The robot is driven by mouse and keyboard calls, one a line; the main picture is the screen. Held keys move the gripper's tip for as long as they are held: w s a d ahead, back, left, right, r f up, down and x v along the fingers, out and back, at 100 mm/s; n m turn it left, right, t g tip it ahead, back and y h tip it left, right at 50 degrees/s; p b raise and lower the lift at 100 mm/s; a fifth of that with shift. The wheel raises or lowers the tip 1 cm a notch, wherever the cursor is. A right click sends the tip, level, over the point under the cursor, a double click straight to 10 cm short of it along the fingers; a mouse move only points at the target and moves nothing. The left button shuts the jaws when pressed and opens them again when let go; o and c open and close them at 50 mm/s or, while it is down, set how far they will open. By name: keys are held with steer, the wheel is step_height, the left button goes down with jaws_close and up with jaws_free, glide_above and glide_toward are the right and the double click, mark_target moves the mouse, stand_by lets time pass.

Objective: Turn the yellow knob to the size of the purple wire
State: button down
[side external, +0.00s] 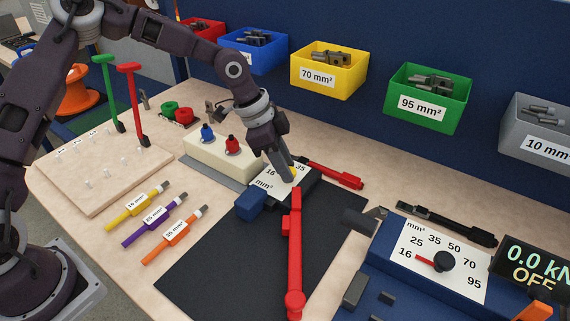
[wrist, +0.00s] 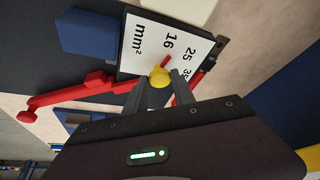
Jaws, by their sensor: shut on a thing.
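The yellow knob (wrist: 159,77) sits on a white dial plate (wrist: 140,48) marked mm² with 16, 25 and 35. Its red pointer aims close to 16, slightly on the 25 side. My gripper (wrist: 159,84) is shut on the knob, one finger on each side. The purple wire (side external: 150,228) lies on the bench at the left, between a yellow wire and an orange wire. Its label reads 25 mm².
The dial belongs to a crimping tool with red handles (side external: 293,250) over a black mat (side external: 235,260). A cream box (side external: 222,158) with blue and red knobs stands behind. At right, a blue tester (side external: 400,275) has a black knob (side external: 443,260). Labelled bins (side external: 328,72) hang behind.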

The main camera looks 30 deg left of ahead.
steer(key=m+g, duration=0.1)
steer(key=m, duration=0.2)
steer(key=m+g, duration=0.1)
steer(key=m, duration=0.2)
steer(key=shift+w+a+h, duration=0.1)
steer(key=shift+w+h, duration=0.1)
steer(key=shift+h, duration=0.2)
stand_by(0.3)
steer(key=c, duration=1.1)
jaws_free()
steer(key=shift+o, duration=0.2)
steer(key=v, duration=0.7)
steer(key=shift+r, duration=0.1)
